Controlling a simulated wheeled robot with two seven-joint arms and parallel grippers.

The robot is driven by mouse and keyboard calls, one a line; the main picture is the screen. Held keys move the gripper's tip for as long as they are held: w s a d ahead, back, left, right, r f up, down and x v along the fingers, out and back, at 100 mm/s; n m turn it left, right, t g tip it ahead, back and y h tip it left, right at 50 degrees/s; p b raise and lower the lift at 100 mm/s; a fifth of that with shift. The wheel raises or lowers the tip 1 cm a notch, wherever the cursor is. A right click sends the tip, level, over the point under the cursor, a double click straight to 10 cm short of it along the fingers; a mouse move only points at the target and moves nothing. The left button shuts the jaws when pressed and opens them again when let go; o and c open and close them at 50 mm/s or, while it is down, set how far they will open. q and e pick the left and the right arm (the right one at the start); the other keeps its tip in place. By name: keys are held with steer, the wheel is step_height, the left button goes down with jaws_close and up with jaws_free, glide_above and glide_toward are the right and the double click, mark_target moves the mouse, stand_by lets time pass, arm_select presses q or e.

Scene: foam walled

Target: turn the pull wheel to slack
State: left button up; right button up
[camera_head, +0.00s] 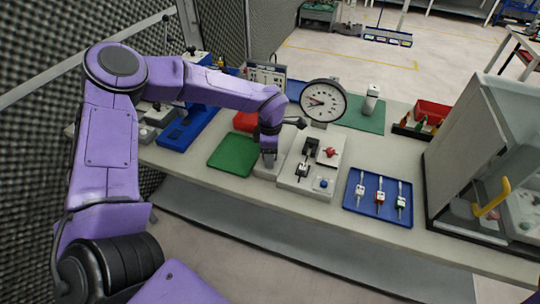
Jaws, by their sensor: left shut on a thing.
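My left gripper (268,161) points down at the bench, just left of a pale fixture plate (291,178). It is shut on what seems to be the pull wheel. The wheel is hidden behind the fingers, so its angle cannot be seen. A small pale block (266,172) shows under the fingertips. The plate carries a black clamp-like part, a red knob (330,152) and a blue knob (323,183). A round white dial gauge (322,101) with a dark needle stands behind the plate. My right gripper is out of view.
A green mat (233,154) lies left of the gripper. A blue tray (378,211) with several small tools lies to the right. A glass-fronted cabinet (470,150) with a yellow handle (492,198) stands at the right end. The bench's front strip is clear.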

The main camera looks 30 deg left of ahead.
arm_select(q)
steer(key=n+b, duration=0.1)
steer(key=n, duration=0.3)
steer(key=shift+n+b, duration=0.5)
steer(key=shift+n, duration=1)
steer(key=shift+r, duration=0.1)
steer(key=o, duration=1)
steer(key=shift+o, duration=0.2)
step_height(320, 180, up, 10)
steer(key=b, duration=0.1)
steer(key=shift+r+b, duration=0.25)
steer(key=shift+b, duration=0.15)
